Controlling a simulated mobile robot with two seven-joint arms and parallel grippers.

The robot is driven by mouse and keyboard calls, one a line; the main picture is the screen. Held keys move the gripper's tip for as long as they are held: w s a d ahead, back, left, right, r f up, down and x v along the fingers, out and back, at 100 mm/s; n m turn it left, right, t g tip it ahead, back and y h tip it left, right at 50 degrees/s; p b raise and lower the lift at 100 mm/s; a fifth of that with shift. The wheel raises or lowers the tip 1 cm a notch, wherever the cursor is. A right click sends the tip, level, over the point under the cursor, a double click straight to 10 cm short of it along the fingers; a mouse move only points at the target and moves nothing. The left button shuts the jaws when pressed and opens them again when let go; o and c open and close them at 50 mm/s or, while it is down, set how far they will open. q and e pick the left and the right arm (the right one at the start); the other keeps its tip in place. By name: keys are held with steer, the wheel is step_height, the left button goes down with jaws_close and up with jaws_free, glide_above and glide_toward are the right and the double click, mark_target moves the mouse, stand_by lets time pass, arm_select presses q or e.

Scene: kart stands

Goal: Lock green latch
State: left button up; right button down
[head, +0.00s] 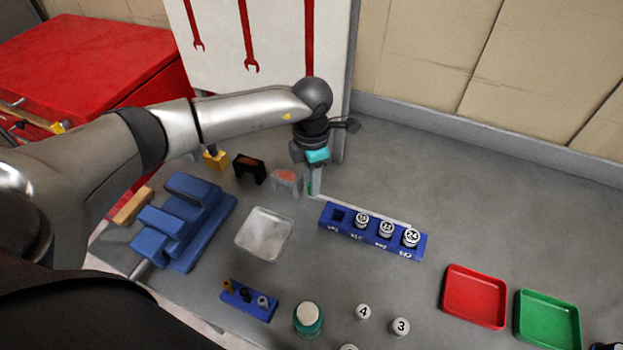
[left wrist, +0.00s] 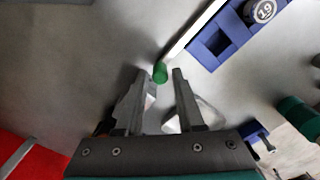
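The green latch handle (left wrist: 160,72) shows in the left wrist view as a small green knob at the end of a pale bar (left wrist: 190,31). In the head view the bar (head: 365,208) runs along the back edge of the blue socket rack (head: 376,248). My left gripper (head: 314,190) is low over the table at the left end of the rack. In the left wrist view its two fingers (left wrist: 159,76) are apart, with the green knob between the tips and no clear grip on it. My right gripper is not in view.
The rack holds three numbered sockets; its left slot is empty. A clear tray (head: 264,234), blue stepped block (head: 185,222) and small blue holder (head: 249,300) lie left. Red (head: 475,296) and green (head: 548,321) trays lie right. The table behind the rack is clear.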

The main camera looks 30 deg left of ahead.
arm_select(q)
steer(key=shift+f, duration=0.25)
jaws_close()
steer(key=shift+d+r, duration=0.1)
stand_by(1.2)
